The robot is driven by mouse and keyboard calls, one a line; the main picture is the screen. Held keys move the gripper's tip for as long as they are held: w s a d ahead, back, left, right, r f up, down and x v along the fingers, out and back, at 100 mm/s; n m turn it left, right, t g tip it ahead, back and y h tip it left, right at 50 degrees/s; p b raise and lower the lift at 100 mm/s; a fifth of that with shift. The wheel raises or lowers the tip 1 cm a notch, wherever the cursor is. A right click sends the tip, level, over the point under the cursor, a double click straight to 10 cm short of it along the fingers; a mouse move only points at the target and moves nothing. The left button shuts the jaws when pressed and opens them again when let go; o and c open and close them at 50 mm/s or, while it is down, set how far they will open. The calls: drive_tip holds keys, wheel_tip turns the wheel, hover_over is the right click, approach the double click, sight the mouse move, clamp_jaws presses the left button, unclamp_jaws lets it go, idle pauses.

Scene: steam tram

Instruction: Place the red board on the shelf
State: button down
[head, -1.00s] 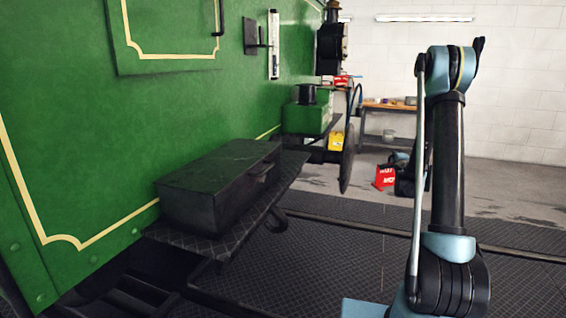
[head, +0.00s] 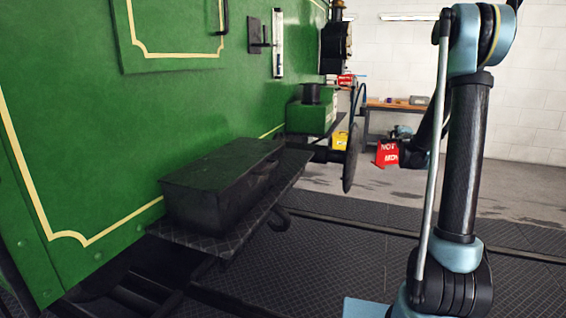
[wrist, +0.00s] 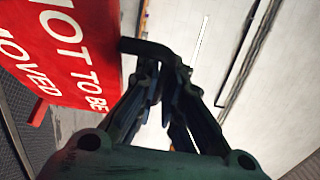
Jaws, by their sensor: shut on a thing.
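The red board (head: 387,154) with white lettering hangs at my gripper (head: 405,158), right of the tram, in the head view. In the wrist view the board (wrist: 70,50) fills the upper left, and its words "NOT TO BE MOVED" are tilted. My gripper (wrist: 160,75) is shut, with a dark bar across its fingertips beside the board; the exact contact is hard to make out. A wooden-topped bench or shelf (head: 395,105) stands at the back wall, behind and above the board in the picture. Small items sit on it.
The green tram (head: 80,140) fills the left, with a black box (head: 220,185) on its step plate. A round buffer (head: 352,158) sticks out left of the board. A second red sign (head: 346,80) and a yellow thing (head: 338,139) are farther back. Floor at right is clear.

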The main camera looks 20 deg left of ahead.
drive_tip(key=s+a+r+n+y, duration=0.1)
drive_tip(key=s+a+r, duration=0.1)
drive_tip(key=a+r, duration=0.25)
drive_tip(key=s+a+r+y, duration=0.1)
drive_tip(key=s+a+r, duration=0.2)
drive_tip(key=r, duration=0.3)
drive_tip(key=s+a+r+n+g+y, duration=0.25)
drive_tip(key=a+r+y, duration=0.2)
drive_tip(key=a, duration=0.85)
drive_tip(key=s+a+r+n+g+y, duration=0.25)
drive_tip(key=a+r+n, duration=0.2)
drive_tip(key=a, duration=0.75)
drive_tip(key=s+a+r+n+g+y, duration=0.2)
drive_tip(key=s+a+r+y, duration=0.25)
drive_tip(key=a, duration=0.85)
drive_tip(key=s+a+f, duration=0.1)
drive_tip(key=a+f, duration=0.1)
drive_tip(key=f, duration=0.8)
drive_tip(key=s+a+f+n+g+y, duration=0.1)
drive_tip(key=a+f, duration=0.1)
drive_tip(key=f, duration=0.8)
drive_tip(key=shift+s+a, duration=0.2)
drive_tip(key=shift+a, duration=0.15)
drive_tip(key=shift+f, duration=0.15)
